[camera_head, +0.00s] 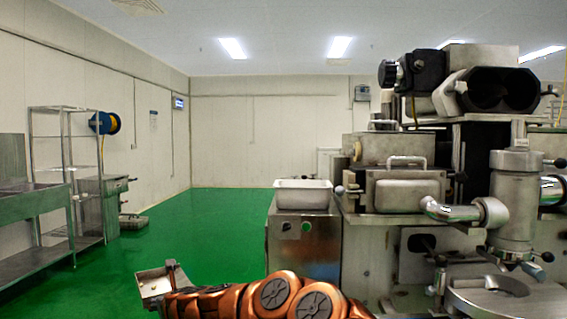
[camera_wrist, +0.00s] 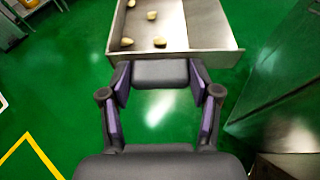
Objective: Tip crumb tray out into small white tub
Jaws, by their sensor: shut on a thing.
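The crumb tray (camera_wrist: 205,25) is a shallow metal tray with several pale crumbs lying in it. My gripper (camera_wrist: 160,80) is shut on its near wall in the wrist view, and the tray's far end is cut off by the frame's top. In the head view the tray (camera_head: 153,284) is low at the left of my orange arm, over the green floor. The small white tub (camera_head: 303,196) stands upright on a steel cabinet, right of and beyond the tray, well apart from it. Its inside is hidden.
The steel cabinet (camera_head: 303,245) stands beside the large encrusting machine (camera_head: 405,195), which fills the right side. A wire shelf (camera_head: 68,160) and a steel sink bench (camera_head: 35,215) line the left wall. The green floor (camera_head: 200,225) between is clear.

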